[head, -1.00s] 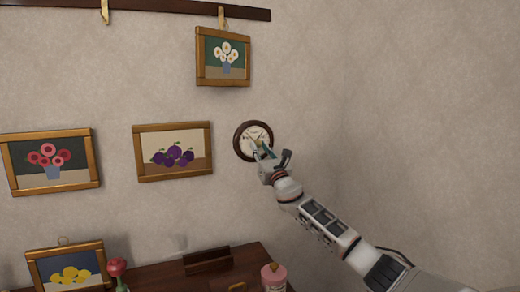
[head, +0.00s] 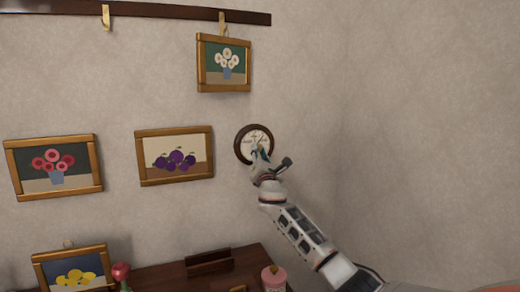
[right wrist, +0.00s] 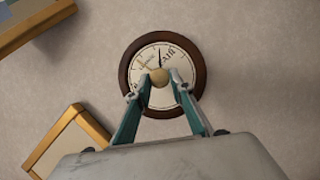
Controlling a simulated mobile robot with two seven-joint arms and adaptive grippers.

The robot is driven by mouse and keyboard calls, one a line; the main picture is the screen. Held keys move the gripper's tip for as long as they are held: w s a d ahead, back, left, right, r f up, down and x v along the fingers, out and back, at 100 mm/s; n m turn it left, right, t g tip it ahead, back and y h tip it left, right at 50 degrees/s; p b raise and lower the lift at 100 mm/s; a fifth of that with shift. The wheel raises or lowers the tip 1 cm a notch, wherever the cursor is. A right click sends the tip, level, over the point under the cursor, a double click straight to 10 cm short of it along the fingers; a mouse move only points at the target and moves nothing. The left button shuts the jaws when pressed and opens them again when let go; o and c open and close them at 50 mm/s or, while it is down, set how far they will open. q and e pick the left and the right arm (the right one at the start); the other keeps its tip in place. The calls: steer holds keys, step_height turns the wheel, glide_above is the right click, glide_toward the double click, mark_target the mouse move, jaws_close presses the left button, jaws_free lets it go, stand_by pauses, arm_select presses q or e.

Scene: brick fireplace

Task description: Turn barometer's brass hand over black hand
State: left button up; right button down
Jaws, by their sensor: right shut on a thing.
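The round barometer (head: 240,147) hangs on the wall, with a dark wooden rim and a cream dial. In the right wrist view the barometer (right wrist: 196,67) appears tilted, with lettering reading "FAIR" on its dial. A thin black hand (right wrist: 159,57) points to the dial's upper edge there. A round brass knob (right wrist: 160,76) sits at the dial's middle. My right gripper (head: 258,153) is at the dial's lower part; its fingers (right wrist: 158,82) are shut on the knob from both sides. My left gripper is out of view.
Framed pictures hang nearby: plums (head: 174,158) to the left, white flowers (head: 224,63) above, red flowers (head: 53,165) farther left. Below stands a dark wooden surface (head: 170,272) with a pink-topped jar (head: 273,275). The wall to the right is bare.

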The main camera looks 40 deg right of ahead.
arm_select(q)
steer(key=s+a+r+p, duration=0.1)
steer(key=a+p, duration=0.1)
steer(key=p, duration=0.2)
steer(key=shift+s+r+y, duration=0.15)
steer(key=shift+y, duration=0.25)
arm_select(e)
steer(key=m+g, duration=0.1)
steer(key=m, duration=0.2)
steer(key=m+g+h, duration=0.1)
steer(key=m+g, duration=0.1)
steer(key=m, duration=0.2)
steer(key=m+g, duration=0.1)
steer(key=m, duration=0.3)
steer(key=shift+a+r+g, duration=0.2)
steer(key=shift+r+g, duration=0.1)
steer(key=shift+r, duration=0.05)
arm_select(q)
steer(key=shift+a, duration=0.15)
arm_select(e)
steer(key=shift+m, duration=0.3)
steer(key=c, duration=1.8)
jaws_free()
steer(key=shift+a, duration=0.1)
